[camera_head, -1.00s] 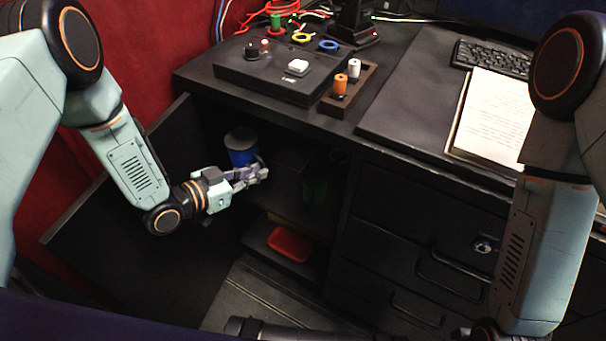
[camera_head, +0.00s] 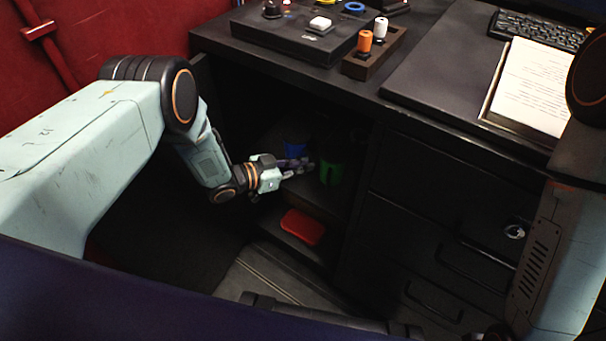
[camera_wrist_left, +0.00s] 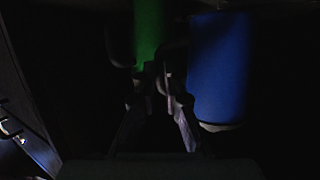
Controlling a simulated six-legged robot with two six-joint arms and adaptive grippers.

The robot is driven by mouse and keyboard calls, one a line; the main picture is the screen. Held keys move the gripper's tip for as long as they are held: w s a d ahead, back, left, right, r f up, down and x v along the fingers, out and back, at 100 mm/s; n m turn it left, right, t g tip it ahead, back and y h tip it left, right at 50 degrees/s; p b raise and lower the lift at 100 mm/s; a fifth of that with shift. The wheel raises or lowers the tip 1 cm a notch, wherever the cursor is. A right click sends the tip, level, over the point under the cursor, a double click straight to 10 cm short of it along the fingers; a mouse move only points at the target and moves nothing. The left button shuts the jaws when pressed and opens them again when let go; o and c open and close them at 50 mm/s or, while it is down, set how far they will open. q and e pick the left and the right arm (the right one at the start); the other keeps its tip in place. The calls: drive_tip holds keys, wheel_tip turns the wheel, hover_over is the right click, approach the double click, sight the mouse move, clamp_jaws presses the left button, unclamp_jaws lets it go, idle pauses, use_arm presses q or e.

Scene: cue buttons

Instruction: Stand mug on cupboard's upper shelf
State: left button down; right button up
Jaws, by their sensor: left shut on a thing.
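The blue mug (camera_head: 295,149) is inside the open dark cupboard, partly hidden behind my left gripper (camera_head: 308,165). In the left wrist view the blue mug (camera_wrist_left: 218,70) stands upright to the right of the fingers. My left gripper (camera_wrist_left: 165,85) is shut on it at its side, seemingly by the handle, which is too dark to make out. The mug is at the level of the upper shelf (camera_head: 318,195); I cannot tell whether its base touches. My right arm shows at the right edge, but its gripper is out of view.
A green object (camera_head: 331,174) stands on the upper shelf just right of my left gripper, and shows ahead of the fingers in the left wrist view (camera_wrist_left: 148,30). A red object (camera_head: 303,227) lies on the shelf below. The desktop overhangs the cupboard; drawers stand to its right.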

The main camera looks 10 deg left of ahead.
use_arm(q)
drive_tip(key=shift+d+f+b, duration=0.2)
drive_tip(key=shift+f+b, duration=0.05)
drive_tip(key=shift+f, duration=0.35)
drive_tip(key=shift+d+f+b, duration=0.2)
drive_tip(key=shift+f+b, duration=0.05)
drive_tip(key=shift+f, duration=0.75)
drive_tip(key=shift+a, duration=0.25)
drive_tip(key=shift+d+f, duration=0.1)
drive_tip(key=c, duration=1.9)
unclamp_jaws()
drive_tip(key=o, duration=0.5)
drive_tip(key=shift+c, duration=0.2)
